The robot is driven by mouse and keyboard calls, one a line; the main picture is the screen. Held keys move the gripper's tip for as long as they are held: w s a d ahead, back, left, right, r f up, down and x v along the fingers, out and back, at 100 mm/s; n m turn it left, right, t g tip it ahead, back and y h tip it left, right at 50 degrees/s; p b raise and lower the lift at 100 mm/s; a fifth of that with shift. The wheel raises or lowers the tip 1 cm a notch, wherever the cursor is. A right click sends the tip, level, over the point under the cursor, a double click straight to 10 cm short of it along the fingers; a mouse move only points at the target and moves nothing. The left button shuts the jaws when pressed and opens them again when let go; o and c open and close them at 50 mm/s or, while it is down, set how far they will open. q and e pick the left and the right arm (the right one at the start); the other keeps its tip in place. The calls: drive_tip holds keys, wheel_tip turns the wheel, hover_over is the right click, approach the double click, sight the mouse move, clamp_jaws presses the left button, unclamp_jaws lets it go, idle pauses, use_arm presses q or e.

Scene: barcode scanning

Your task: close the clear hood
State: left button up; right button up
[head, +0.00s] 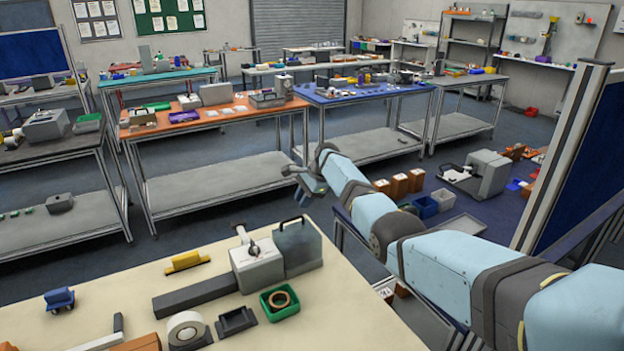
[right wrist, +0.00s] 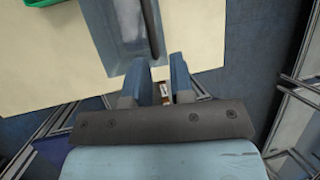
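The clear hood (head: 298,245) is a grey, see-through box with a dark handle on top. It stands at the right end of the grey scanning device (head: 257,266) on the cream table; I cannot tell whether it is fully open. In the right wrist view the hood (right wrist: 118,32) fills the top middle, its dark handle (right wrist: 151,28) running lengthwise. My right gripper (head: 303,184) is beyond and above the hood, apart from it in the head view. Its two fingers (right wrist: 161,78) stand apart with nothing between them. My left gripper is in no view.
A green tray (head: 280,302) with a brown ring, a tape roll (head: 186,329), a black tray (head: 236,321), a yellow block (head: 187,261) and a blue item (head: 60,299) lie on the table (head: 340,315). A blue panel (head: 585,150) stands at the right.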

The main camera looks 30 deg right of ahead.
drive_tip(key=v, duration=0.7)
drive_tip(key=shift+s+f, duration=0.1)
drive_tip(key=shift+s, duration=0.05)
